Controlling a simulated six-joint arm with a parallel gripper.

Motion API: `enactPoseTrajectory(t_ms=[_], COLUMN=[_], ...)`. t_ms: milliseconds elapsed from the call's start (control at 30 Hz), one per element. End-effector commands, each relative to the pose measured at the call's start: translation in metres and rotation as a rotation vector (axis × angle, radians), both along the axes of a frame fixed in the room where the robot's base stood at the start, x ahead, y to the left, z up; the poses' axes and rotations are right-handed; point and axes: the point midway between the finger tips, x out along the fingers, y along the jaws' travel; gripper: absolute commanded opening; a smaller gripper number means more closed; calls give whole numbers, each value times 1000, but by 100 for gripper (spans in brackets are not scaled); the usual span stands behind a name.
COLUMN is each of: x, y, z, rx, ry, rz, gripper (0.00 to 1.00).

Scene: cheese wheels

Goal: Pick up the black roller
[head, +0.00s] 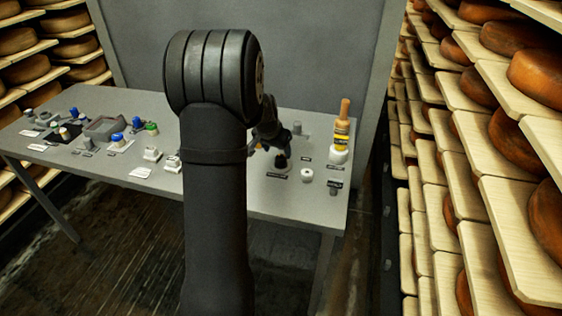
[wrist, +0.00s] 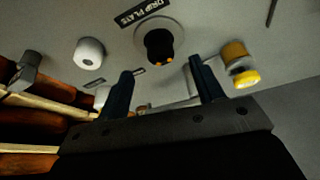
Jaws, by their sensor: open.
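A short black cylinder-like piece (wrist: 158,42), which looks like the black roller, stands on a round grey plate (wrist: 178,30) labelled "DRIP PLATE" in the wrist view. Small orange marks show at its near end. In the head view a dark piece (head: 281,163) shows on the table's right part, just below my gripper (head: 268,135). In the wrist view my gripper (wrist: 162,66) is open and empty. Its two dark fingers point toward the black piece, which appears beyond the tips and between their lines. I see no contact.
A white roll-shaped piece (wrist: 89,53) and a yellow-capped piece (wrist: 240,68) flank the plate. A yellow bottle with a wooden top (head: 342,125) stands at the table's right. Several small items crowd the left of the grey table (head: 235,200). Cheese shelves (head: 490,160) rise at right.

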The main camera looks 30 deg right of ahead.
Motion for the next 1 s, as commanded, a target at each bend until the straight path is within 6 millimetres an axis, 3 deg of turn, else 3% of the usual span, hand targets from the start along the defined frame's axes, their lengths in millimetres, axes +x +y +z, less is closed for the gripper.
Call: enactPoseTrajectory(t_ms=[267, 567, 867, 1000], x=[4, 13, 14, 14], y=[-7, -20, -21, -21], z=[-18, -54, -58, -58], rx=[0, 0, -1, -1], ry=[2, 1, 0, 0], rz=[1, 2, 2, 2], gripper=[61, 61, 61, 38])
